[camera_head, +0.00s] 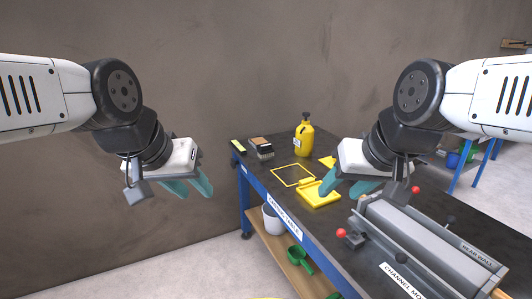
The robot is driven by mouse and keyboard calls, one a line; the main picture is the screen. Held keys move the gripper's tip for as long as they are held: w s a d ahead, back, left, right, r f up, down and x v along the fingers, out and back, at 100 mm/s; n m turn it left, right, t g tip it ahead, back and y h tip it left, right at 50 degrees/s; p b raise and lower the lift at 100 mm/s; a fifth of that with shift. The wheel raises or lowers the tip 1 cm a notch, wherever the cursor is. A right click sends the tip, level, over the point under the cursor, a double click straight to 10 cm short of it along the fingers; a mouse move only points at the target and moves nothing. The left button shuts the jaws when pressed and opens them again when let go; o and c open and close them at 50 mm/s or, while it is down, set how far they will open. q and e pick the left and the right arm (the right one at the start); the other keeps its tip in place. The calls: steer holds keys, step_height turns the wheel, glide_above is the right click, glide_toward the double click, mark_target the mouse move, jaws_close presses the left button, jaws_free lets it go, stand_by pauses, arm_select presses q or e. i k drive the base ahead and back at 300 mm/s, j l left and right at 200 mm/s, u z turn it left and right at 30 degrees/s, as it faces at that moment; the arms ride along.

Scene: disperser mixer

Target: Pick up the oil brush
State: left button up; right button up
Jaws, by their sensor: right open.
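A small block-like item with a brown top and dark sides (261,147) stands at the back left of the dark tabletop; it looks like the oil brush, but it is too small to be sure. My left gripper (190,188) has teal fingers, looks open and empty, and hangs in the air left of the table. My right gripper (347,186) is open, over the table beside a yellow tray (318,199), and covers part of that area. Both grippers are apart from the brush-like item.
A yellow bottle with a black top (304,138) stands behind a yellow outlined square (293,175). A grey machine with red knobs (420,235) fills the table's right front. A white bucket (272,221) and green scoop (300,260) are on the lower shelf. The wall is behind.

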mark_target(265, 151)
steer(key=z, duration=1)
steer(key=u, duration=1)
steer(key=i+j+z, duration=0.35)
steer(key=i, duration=0.3)
steer(key=i+j+z, duration=0.3)
steer(key=i+j, duration=0.3)
steer(key=j, duration=0.15)
steer(key=i+j+z, duration=0.35)
steer(key=i+j, duration=0.15)
steer(key=j, duration=0.25)
